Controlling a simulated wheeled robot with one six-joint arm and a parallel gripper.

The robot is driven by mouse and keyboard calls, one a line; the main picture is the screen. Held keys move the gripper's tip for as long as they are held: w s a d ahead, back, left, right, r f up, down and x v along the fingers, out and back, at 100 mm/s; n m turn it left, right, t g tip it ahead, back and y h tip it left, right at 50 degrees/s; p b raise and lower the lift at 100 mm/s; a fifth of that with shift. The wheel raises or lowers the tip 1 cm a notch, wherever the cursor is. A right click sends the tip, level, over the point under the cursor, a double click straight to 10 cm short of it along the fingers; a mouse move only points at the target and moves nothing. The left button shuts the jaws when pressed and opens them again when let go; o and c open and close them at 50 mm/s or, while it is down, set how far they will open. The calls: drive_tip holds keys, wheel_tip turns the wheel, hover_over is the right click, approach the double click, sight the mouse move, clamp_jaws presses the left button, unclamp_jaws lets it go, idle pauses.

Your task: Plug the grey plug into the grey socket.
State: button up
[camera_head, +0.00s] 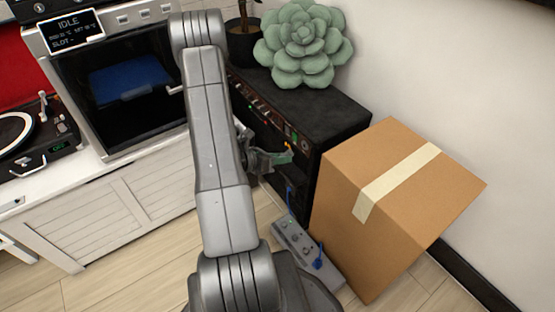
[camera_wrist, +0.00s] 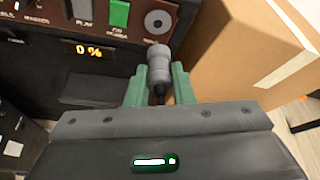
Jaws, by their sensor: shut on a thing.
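The grey plug (camera_wrist: 159,72) is a short ribbed cylinder, held upright in the wrist view between the green fingertips of my gripper (camera_wrist: 160,85). My gripper is shut on it. A dark cable end shows below the plug. The grey socket (camera_wrist: 158,21) is a round ring with a dark hole on the black cabinet's front panel. The plug's tip shows just below the socket in the picture and is not in its hole; I cannot tell the depth between them. In the head view my gripper (camera_head: 280,157) is at the cabinet's front, and the plug is too small to make out.
The black cabinet (camera_head: 330,112) carries a green succulent (camera_head: 303,42). A cardboard box (camera_head: 375,210) stands close on its right. A grey pedal board (camera_head: 303,250) with blue cables lies on the floor below. An oven (camera_head: 125,85) and a turntable (camera_head: 40,135) are at left.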

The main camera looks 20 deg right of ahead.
sight(286, 153)
drive_tip(key=shift+w+d, duration=0.25)
drive_tip(key=shift+d, duration=0.45)
drive_tip(key=shift+w+d, duration=0.2)
drive_tip(key=shift+d, duration=0.45)
drive_tip(key=shift+w+d, duration=0.25)
drive_tip(key=shift+d, duration=0.45)
drive_tip(key=shift+b, duration=0.45)
idle(0.6)
drive_tip(key=shift+w+d, duration=0.2)
drive_tip(key=shift+d, duration=0.3)
idle(0.4)
drive_tip(key=o, duration=1)
drive_tip(key=shift+a, duration=0.1)
drive_tip(key=p+v, duration=0.3)
drive_tip(key=v, duration=1)
drive_tip(key=shift+s+a+r, duration=0.1)
drive_tip(key=shift+a+r, duration=0.05)
drive_tip(key=shift+a, duration=0.1)
